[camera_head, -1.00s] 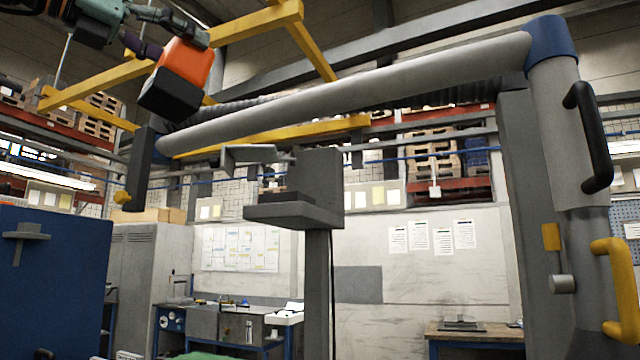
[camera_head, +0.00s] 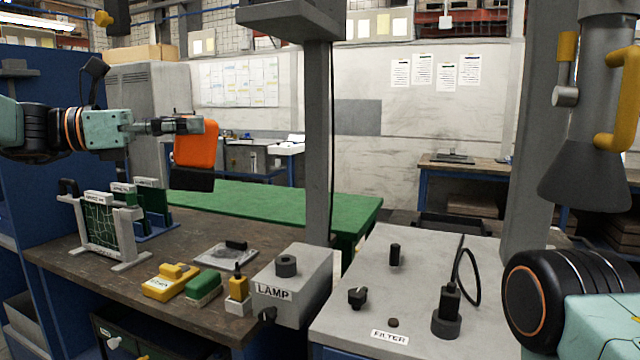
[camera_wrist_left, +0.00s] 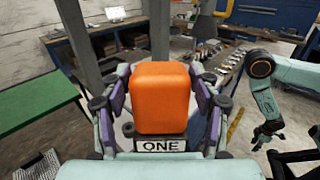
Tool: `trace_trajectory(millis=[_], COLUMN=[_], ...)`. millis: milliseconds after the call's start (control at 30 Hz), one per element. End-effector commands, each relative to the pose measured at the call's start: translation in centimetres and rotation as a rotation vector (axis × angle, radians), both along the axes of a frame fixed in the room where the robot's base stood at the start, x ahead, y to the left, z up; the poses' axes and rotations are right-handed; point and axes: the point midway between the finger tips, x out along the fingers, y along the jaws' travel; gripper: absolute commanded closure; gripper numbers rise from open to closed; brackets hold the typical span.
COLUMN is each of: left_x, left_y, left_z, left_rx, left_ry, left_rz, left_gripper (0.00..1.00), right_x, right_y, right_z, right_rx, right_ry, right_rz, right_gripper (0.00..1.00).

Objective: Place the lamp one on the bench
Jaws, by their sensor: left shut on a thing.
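Lamp one is an orange block with a black lower part (camera_head: 195,147). In the left wrist view it shows as an orange block (camera_wrist_left: 160,97) above a "ONE" label. My left gripper (camera_head: 190,126) is shut on it, with fingers on both sides. It hangs above the far part of the dark wooden bench (camera_head: 165,245), clear of the top. My right gripper (camera_wrist_left: 270,136) shows small in the left wrist view, empty, its fingers apart. In the head view only part of my right arm shows, at the lower right.
Labelled frames (camera_head: 100,228) stand at the bench's left. A yellow device (camera_head: 168,283), a green one (camera_head: 203,287) and a grey LAMP box (camera_head: 290,285) line its front and right. A grey plate (camera_head: 226,254) lies mid-bench. A grey post (camera_head: 318,150) rises behind.

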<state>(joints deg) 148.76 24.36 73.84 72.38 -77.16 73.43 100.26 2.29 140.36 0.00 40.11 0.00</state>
Motion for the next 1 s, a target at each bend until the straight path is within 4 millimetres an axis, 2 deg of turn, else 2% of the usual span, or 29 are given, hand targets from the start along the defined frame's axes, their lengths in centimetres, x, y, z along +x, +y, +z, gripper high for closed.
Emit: trace_trajectory(millis=[33,100,267,500,667,800,900,1000], left_x=[-0.1,-0.5,-2.0,-6.2,-10.0,-13.8,-16.3,-17.3], left_y=[-0.1,-0.2,-0.6,-1.6,-2.5,-3.1,-3.2,-2.7], left_z=[-2.8,-6.4,-14.1,-24.9,-31.0,-35.9,-39.0,-41.1], left_rx=[-0.006,-0.006,-0.006,-0.007,-0.006,-0.005,-0.004,0.001], left_ry=[0.011,0.011,0.012,0.014,0.015,0.017,0.013,0.005], left_rz=[0.002,0.010,0.046,0.123,0.173,0.215,0.237,0.256], left_gripper=[1.00,1.00,1.00,1.00,1.00,1.00,1.00,1.00], right_x=[0.0,0.0,0.0,0.0,0.0,0.0,0.0,0.0], right_y=[0.0,0.0,0.0,0.0,0.0,0.0,0.0,0.0], right_z=[-0.2,-0.4,-0.9,-1.6,-2.1,-2.7,-3.1,-3.3], right_rx=[0.000,0.000,0.000,0.000,0.000,0.000,0.000,0.000], right_ry=[0.000,0.000,0.000,0.000,0.000,0.000,0.000,0.000], right_rz=[0.000,0.000,0.000,0.000,0.000,0.000,0.000,0.000], right_gripper=[0.60,0.60,0.60,0.60,0.60,0.60,0.60,0.60])
